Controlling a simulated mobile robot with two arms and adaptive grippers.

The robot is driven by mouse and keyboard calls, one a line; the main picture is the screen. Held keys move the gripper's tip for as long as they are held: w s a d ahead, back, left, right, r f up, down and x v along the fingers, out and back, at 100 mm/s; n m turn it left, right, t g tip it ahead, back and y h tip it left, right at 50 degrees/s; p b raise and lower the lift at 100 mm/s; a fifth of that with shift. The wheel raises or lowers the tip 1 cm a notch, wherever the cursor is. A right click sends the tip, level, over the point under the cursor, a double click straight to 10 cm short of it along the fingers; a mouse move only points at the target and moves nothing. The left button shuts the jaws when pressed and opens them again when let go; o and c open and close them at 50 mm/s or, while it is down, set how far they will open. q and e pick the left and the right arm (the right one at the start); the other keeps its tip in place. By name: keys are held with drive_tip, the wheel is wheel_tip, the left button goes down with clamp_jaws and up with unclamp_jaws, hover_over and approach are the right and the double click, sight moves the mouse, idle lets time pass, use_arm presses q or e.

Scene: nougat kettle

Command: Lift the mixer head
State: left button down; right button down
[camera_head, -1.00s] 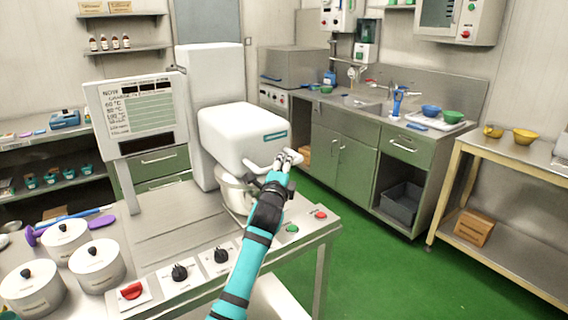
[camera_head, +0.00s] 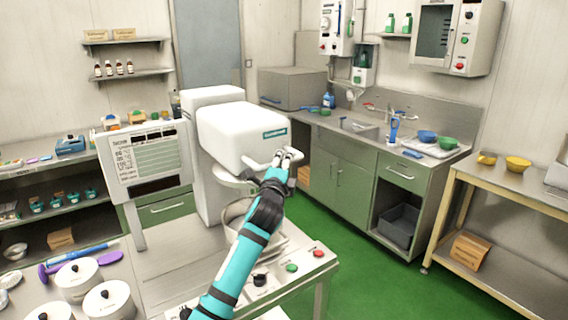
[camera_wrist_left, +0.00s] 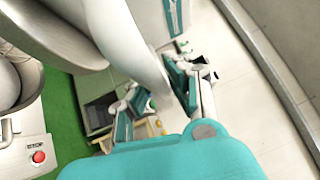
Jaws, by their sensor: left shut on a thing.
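The white mixer head (camera_head: 235,132) with a teal label is in the middle of the head view, in front of its white column. It stands above the metal bowl (camera_head: 236,212), with a gap between them. A pale handle (camera_head: 256,164) sticks out at the head's front. My left gripper (camera_head: 287,157) is shut on this handle at its right end. In the left wrist view the pale handle (camera_wrist_left: 143,58) runs down between the fingers of my left gripper (camera_wrist_left: 168,92). My right gripper is not in view.
A display panel (camera_head: 150,160) stands left of the mixer. White lidded pots (camera_head: 78,280) and purple utensils are at the front left. A green button (camera_head: 291,267) and a red button (camera_head: 318,253) sit at the table's right edge. Green floor (camera_head: 350,270) is clear to the right.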

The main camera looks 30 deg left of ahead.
use_arm(q)
drive_tip(key=shift+f, duration=0.3)
drive_tip(key=c, duration=1.2)
unclamp_jaws()
drive_tip(key=shift+c, duration=0.2)
drive_tip(key=v, duration=1.2)
